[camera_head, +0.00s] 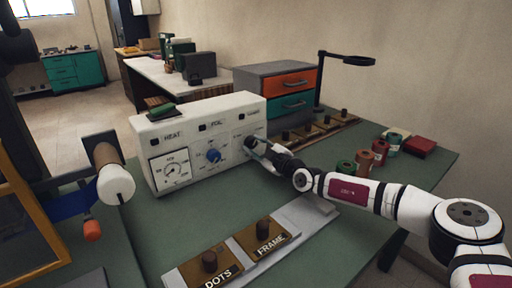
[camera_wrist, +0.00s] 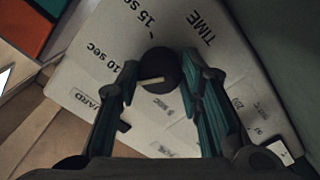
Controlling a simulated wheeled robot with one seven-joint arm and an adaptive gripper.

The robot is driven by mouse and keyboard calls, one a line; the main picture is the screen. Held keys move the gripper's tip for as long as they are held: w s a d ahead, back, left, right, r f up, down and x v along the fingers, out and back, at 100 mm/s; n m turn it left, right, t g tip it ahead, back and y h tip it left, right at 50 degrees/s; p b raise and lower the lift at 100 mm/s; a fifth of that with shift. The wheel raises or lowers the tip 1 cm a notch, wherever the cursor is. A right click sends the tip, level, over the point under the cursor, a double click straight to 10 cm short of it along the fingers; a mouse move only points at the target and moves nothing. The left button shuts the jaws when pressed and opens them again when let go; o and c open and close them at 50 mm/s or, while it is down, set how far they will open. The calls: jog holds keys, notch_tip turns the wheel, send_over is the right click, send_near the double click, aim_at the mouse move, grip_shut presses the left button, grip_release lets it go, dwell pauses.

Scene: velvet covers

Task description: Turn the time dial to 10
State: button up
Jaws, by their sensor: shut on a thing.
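The white control box (camera_head: 208,138) stands on the green table with a HEAT gauge, a blue POL. knob and a dark time dial (camera_head: 249,142) at its right end. In the wrist view the time dial (camera_wrist: 160,68) is a round black knob with a pale pointer line extending towards its left side. The "10 sec" label (camera_wrist: 100,66) is left of the knob, and "15 sec" (camera_wrist: 138,18) is up and left. My gripper (camera_head: 257,149) is at the right end of the box. In the wrist view its teal fingers are shut on the knob from both sides.
Two wooden blocks with knobs, DOTS (camera_head: 208,272) and FRAME (camera_head: 263,240), lie on a grey strip at the front. A drawer unit (camera_head: 277,86) stands behind the box.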

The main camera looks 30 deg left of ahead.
jog(key=shift+f+m, duration=0.1)
jog(key=shift+m, duration=0.4)
jog(key=o, duration=1.2)
jog(key=shift+c, duration=0.2)
jog(key=shift+d, duration=0.1)
jog(key=shift+v, duration=3.7)
